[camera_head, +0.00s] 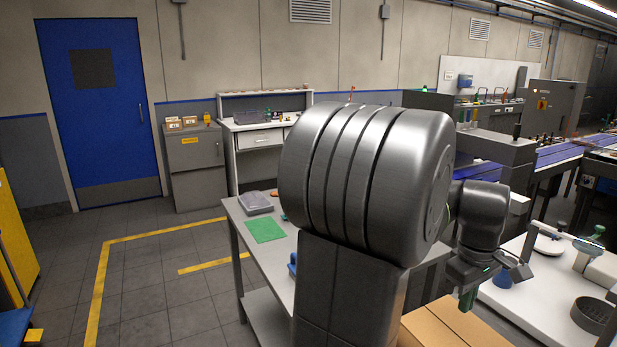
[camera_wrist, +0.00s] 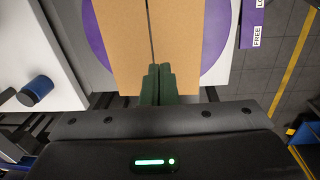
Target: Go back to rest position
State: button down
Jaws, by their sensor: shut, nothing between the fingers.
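My gripper (camera_head: 467,298) is at the right of the head view, pointing down above a brown cardboard box (camera_head: 440,325). Its green fingers are together with nothing between them. I cannot tell how far the fingertips are from the box. My large grey arm links cover the middle of the head view and hide part of the table behind.
A grey table (camera_head: 240,210) with a green mat (camera_head: 264,229) and a clear container (camera_head: 255,202) stands behind my arm. A white worktop (camera_head: 530,300) with a dark round holder (camera_head: 592,315) is right of the box. The floor (camera_head: 160,290) at left is open.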

aim_at(457, 342)
jog(key=f, duration=0.9)
jog(key=shift+w+d+b, duration=0.1)
jog(key=shift+d+b, duration=0.2)
jog(key=shift+b, duration=0.1)
jog(key=shift+r, duration=0.15)
